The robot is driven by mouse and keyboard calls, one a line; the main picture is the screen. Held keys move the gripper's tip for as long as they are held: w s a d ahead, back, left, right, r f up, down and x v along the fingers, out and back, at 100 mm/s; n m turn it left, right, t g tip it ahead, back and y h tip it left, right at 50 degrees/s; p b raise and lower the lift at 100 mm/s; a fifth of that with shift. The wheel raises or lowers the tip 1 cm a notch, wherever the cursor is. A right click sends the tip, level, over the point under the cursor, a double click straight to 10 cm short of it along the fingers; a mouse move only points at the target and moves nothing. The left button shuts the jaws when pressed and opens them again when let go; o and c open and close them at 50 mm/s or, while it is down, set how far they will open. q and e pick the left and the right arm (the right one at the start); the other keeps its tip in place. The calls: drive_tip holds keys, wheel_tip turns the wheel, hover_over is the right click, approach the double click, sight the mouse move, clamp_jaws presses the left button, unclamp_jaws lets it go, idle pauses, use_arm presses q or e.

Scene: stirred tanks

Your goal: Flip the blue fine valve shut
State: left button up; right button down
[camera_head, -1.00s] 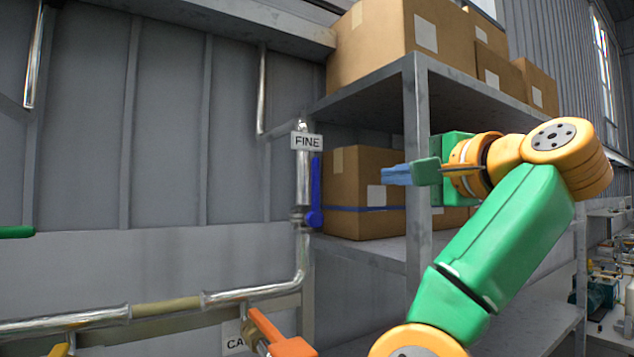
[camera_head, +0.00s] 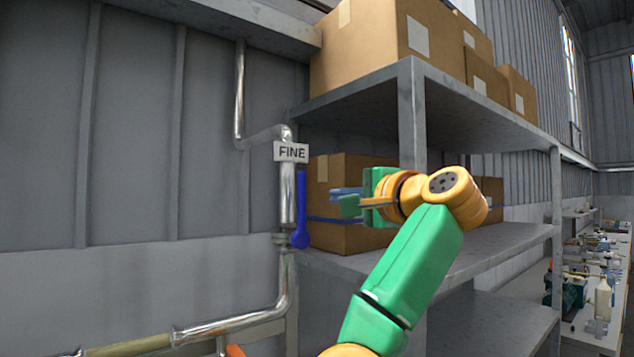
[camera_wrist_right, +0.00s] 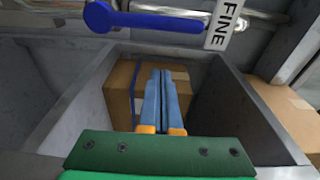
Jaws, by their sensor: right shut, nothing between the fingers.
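The blue fine valve handle (camera_head: 301,208) stands upright along a vertical metal pipe (camera_head: 287,195), under a white FINE label (camera_head: 291,152). In the right wrist view the handle (camera_wrist_right: 150,21) lies across the top, with the FINE label (camera_wrist_right: 224,24) at its right end. My right gripper (camera_head: 336,200) is to the right of the handle in the head view, apart from it and in front of the shelf. Its blue fingers (camera_wrist_right: 162,100) are together and empty in the wrist view. My left gripper is not in view.
A grey metal shelf rack (camera_head: 412,110) stands right of the pipe, with cardboard boxes (camera_head: 360,45) on top. A box with a blue band (camera_head: 335,236) sits on the middle shelf behind my right gripper. A grey panelled wall (camera_head: 130,130) is at the left.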

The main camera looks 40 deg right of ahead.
sight(302, 203)
use_arm(q)
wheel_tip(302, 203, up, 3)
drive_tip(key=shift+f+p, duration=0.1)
drive_tip(key=shift+p, duration=0.8)
use_arm(e)
drive_tip(key=w+a, duration=0.2)
drive_tip(key=a, duration=0.1)
drive_tip(key=shift+w+a+r, duration=0.1)
drive_tip(key=shift+w+a, duration=0.1)
drive_tip(key=shift+a, duration=0.05)
drive_tip(key=shift+d, duration=0.15)
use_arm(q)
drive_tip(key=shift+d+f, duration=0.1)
